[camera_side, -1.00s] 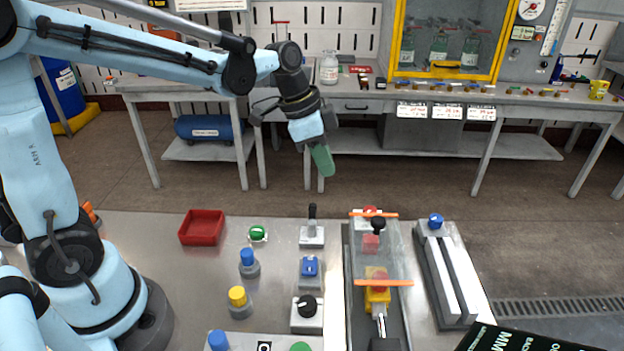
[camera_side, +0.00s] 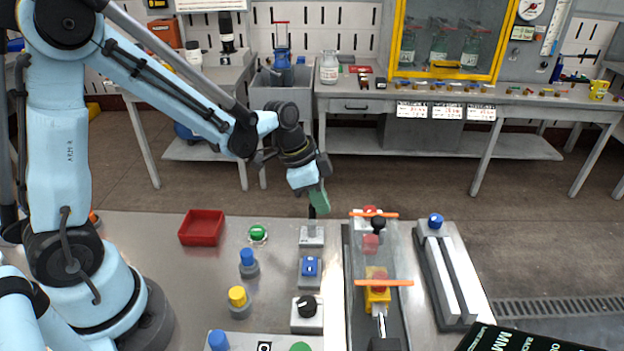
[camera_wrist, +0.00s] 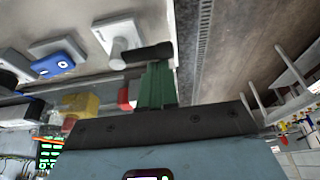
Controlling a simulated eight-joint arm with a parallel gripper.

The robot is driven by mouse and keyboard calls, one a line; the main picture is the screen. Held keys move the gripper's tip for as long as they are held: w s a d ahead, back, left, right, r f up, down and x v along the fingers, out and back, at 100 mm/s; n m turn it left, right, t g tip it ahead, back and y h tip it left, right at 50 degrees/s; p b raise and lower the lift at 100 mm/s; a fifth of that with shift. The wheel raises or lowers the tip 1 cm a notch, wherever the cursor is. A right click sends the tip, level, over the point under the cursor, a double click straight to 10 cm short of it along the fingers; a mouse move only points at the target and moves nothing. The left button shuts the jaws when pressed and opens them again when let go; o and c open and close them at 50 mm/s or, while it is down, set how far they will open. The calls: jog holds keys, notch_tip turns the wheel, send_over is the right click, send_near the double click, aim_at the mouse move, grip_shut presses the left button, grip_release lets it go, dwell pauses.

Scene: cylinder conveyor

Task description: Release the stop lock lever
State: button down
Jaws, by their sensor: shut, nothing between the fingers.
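A lever with a black handle stands on a light square plate (camera_side: 311,236) near the table's far edge in the side view. My gripper (camera_side: 320,203), with green fingers, is just above and right of it, and the fingers partly hide the handle. In the wrist view the black handle (camera_wrist: 150,53) of the lever lies right at the tips of my shut, empty fingers (camera_wrist: 157,70). The handle looks very close to the fingertips or against them; I cannot tell whether they touch.
Right of the lever is a clear-covered conveyor track with orange strips (camera_side: 384,283), a black knob (camera_side: 378,222) and a yellow block (camera_side: 378,295). A blue switch (camera_side: 310,267), green button (camera_side: 258,233) and red tray (camera_side: 202,228) are nearby.

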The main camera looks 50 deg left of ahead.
jog(key=shift+s+a+n, duration=0.2)
jog(key=shift+a+n, duration=0.05)
jog(key=shift+n, duration=0.45)
jog(key=n, duration=0.1)
jog(key=n+y, duration=0.1)
jog(key=shift+s+a+n+t, duration=0.4)
jog(key=n+y, duration=0.1)
jog(key=n, duration=0.1)
jog(key=s+n, duration=0.1)
jog(key=n, duration=0.1)
jog(key=shift+s+a+n+y, duration=0.2)
jog(key=shift+a+n+y, duration=0.1)
jog(key=shift+a+y, duration=0.1)
jog(key=n, duration=0.1)
jog(key=s+n+y, duration=0.1)
jog(key=n, duration=0.1)
jog(key=shift+s+a+n, duration=0.15)
jog(key=shift+n, duration=0.15)
jog(key=n, duration=0.1)
jog(key=s+n+y, duration=0.1)
jog(key=n, duration=0.1)
jog(key=shift+s, duration=0.35)
jog(key=shift+s+d, duration=0.3)
